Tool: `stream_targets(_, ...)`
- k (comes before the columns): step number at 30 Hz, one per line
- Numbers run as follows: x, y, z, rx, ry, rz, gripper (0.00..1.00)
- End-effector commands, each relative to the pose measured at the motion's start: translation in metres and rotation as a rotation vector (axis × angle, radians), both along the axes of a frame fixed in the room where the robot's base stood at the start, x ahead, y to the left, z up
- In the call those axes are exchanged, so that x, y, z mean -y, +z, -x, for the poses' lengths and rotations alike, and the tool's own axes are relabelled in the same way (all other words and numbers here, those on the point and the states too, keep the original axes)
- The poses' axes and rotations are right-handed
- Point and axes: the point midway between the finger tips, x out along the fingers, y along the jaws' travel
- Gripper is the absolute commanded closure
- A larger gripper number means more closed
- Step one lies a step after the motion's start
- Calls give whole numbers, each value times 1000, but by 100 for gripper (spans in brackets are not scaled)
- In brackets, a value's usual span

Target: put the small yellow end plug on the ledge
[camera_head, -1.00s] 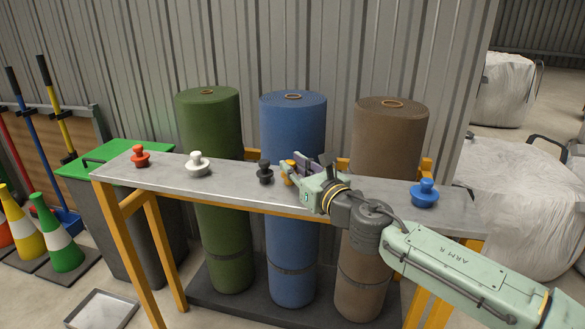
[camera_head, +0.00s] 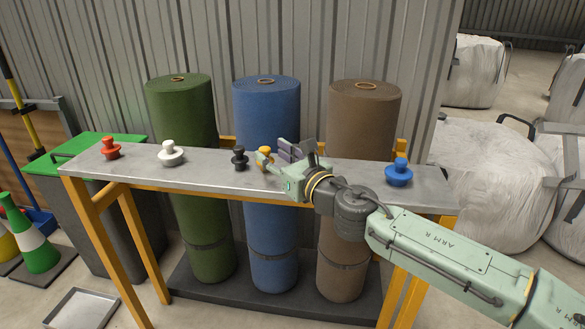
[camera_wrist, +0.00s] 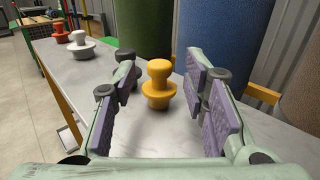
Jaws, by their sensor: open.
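The small yellow end plug (camera_wrist: 158,85) stands upright on the grey ledge (camera_head: 335,178), between the spread fingers of my gripper in the wrist view. My gripper (camera_wrist: 163,95) is open, with purple pads on both sides of the plug and a visible gap to each. In the head view the yellow plug (camera_head: 265,153) shows just past my gripper (camera_head: 280,160), partly covered by it. A black plug (camera_wrist: 126,68) stands close behind the left finger and is partly hidden by it.
A red plug (camera_head: 110,148) and a white plug (camera_head: 171,154) stand on the ledge's left part; a blue plug (camera_head: 399,173) stands right of my gripper. Green (camera_head: 183,120), blue (camera_head: 268,115) and brown (camera_head: 362,120) rolls stand upright behind the ledge.

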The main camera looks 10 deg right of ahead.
Motion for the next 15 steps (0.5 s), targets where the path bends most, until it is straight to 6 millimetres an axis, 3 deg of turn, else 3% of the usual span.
stream_targets(9, 33, -2, 61, 1, -5, 2, 60)
stream_targets(15, 43, -1, 83, 0, -2, 1, 60)
